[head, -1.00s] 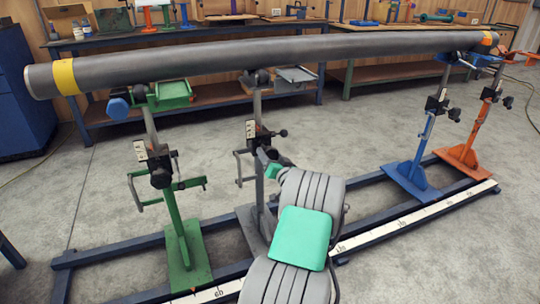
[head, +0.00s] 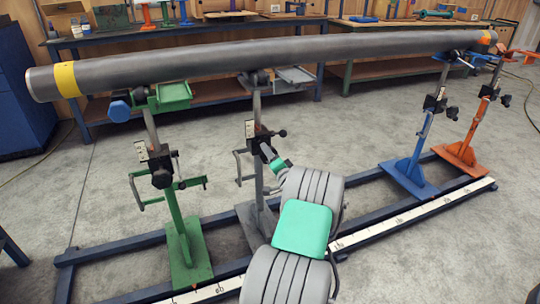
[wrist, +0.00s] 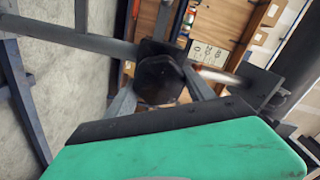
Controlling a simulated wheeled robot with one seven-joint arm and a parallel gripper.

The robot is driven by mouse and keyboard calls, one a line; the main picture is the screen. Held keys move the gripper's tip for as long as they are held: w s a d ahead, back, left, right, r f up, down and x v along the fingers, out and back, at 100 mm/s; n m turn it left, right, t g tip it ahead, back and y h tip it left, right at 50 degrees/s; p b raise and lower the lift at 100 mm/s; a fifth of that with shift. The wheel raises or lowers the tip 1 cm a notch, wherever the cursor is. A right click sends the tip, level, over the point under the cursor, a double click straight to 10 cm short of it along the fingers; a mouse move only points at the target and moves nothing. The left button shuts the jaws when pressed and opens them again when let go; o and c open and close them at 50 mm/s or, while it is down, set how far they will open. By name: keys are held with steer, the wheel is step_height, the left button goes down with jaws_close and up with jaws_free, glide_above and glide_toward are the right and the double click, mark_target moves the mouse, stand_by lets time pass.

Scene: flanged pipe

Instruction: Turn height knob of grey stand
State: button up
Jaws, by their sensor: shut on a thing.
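The grey stand (head: 258,190) is the second from the left under the long pipe (head: 250,62). It stands upright on the blue rail frame. Its black faceted height knob (wrist: 158,78) is in the middle of the wrist view, just beyond my gripper's dark and green body. In the head view my gripper (head: 266,150) reaches up to the front of the stand at knob height. It is shut on the knob.
A green stand (head: 177,220) with a crank handle stands close on the left. Blue (head: 411,172) and orange (head: 470,140) stands are farther right. Blue floor rails and a white ruler strip (head: 400,222) run below. Workbenches line the back wall. Open floor lies between grey and blue stands.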

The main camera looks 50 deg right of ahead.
steer(key=shift+r, duration=0.1)
stand_by(0.3)
steer(key=o, duration=1.4)
steer(key=shift+c, duration=0.2)
steer(key=p+v, duration=0.1)
steer(key=v, duration=0.6)
steer(key=shift+s+a, duration=0.2)
steer(key=shift+s, duration=0.1)
